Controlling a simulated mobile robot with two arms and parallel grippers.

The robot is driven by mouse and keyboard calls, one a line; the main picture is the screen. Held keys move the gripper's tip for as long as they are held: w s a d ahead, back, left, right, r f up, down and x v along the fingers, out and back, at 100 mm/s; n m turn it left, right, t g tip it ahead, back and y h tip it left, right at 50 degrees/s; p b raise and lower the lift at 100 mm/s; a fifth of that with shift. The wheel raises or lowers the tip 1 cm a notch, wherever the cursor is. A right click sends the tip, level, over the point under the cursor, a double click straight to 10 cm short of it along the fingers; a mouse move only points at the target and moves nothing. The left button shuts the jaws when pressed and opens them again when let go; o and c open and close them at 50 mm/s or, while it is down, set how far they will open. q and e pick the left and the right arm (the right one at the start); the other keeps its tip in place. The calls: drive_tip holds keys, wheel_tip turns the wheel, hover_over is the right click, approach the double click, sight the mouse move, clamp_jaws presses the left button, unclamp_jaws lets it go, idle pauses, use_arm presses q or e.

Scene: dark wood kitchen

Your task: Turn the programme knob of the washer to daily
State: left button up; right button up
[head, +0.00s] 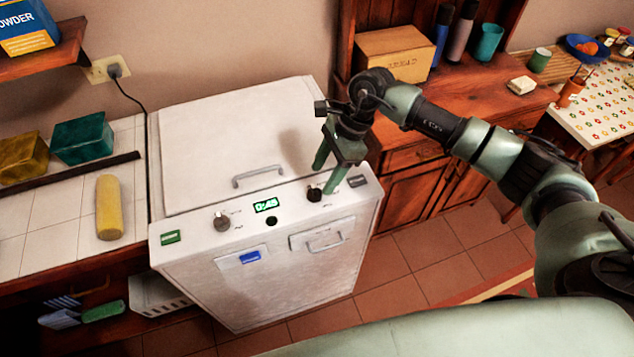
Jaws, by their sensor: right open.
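The white washer (265,278) stands in the middle of the head view, with a top lid and a sloped front panel. A grey knob (222,220) sits left on the panel and a dark knob (314,193) sits right. The labels beside them are too small to read, so I cannot tell which is the programme knob. A green display (266,205) between them reads 0:45. My right gripper (323,181) is open above the panel's right end, its fingers pointing down close to the dark knob. I cannot tell if it touches the knob. My left gripper is not in view.
A tiled counter (60,225) with a yellow cylinder (109,208) and two boxes adjoins the washer at left. A lid handle (257,176) and drawer handle (325,243) stick out. A wooden cabinet (400,190) stands at right. Floor tiles show between.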

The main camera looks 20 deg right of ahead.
sight(315, 189)
drive_tip(key=p+x, duration=0.1)
drive_tip(key=x, duration=0.4)
drive_tip(key=shift+c, duration=0.3)
clamp_jaws()
